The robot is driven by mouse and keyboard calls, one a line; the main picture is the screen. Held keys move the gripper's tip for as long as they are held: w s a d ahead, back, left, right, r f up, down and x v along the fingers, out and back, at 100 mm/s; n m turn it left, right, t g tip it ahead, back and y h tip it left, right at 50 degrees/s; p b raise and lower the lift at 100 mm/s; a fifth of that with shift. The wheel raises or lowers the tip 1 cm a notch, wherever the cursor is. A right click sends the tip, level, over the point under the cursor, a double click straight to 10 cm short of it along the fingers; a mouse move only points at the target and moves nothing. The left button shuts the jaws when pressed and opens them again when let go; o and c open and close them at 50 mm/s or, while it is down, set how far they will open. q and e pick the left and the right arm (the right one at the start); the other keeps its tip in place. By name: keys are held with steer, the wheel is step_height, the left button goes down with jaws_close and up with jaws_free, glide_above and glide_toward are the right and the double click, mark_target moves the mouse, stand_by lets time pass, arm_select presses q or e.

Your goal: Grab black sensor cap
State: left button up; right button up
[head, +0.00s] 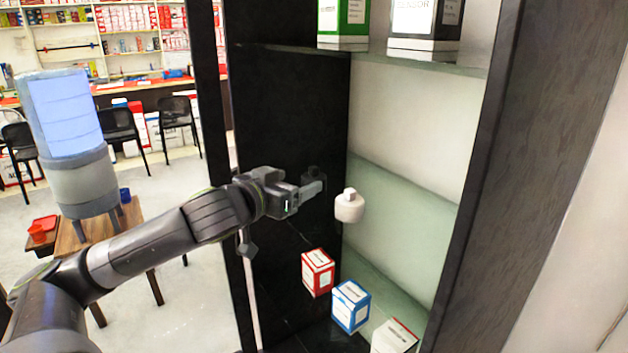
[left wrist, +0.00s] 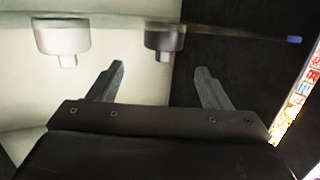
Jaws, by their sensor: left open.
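The black sensor cap (left wrist: 164,38) shows in the left wrist view as a dark grey cylinder with a small square knob, just beyond the gap between my fingertips. In the head view it is a dim shape (head: 313,178) against the dark cabinet panel, partly hidden behind the finger. My left gripper (head: 309,187) is open, its fingers pointing at the cap. In the left wrist view the open fingers (left wrist: 160,70) have nothing between them. A white cap (head: 349,207) of like shape sits to the right; it also shows in the left wrist view (left wrist: 62,37).
Both caps are at a glass shelf (left wrist: 235,27) in a dark-framed cabinet (head: 484,170). Red (head: 317,272) and blue (head: 351,306) boxes stand lower down. Green (head: 343,18) and black (head: 425,22) boxes stand on the shelf above. A wooden table (head: 105,228) is at left.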

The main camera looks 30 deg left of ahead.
mark_target(311, 177)
arm_select(q)
steer(key=shift+w+f, duration=0.15)
steer(key=shift+w, duration=0.6)
steer(key=shift+w+f, duration=0.1)
steer(key=shift+w, duration=0.65)
steer(key=shift+w+a+f+p, duration=0.1)
steer(key=shift+w+f+p, duration=0.15)
steer(key=shift+w, duration=0.6)
steer(key=shift+w+a+f+p, duration=0.1)
steer(key=shift+w+f+p, duration=0.15)
steer(key=shift+w, duration=0.6)
steer(key=shift+w+f+p, duration=0.15)
steer(key=shift+w+f, duration=0.1)
steer(key=shift+w, duration=0.6)
steer(key=c, duration=1.1)
steer(key=shift+o, duration=0.2)
steer(key=shift+r, duration=0.1)
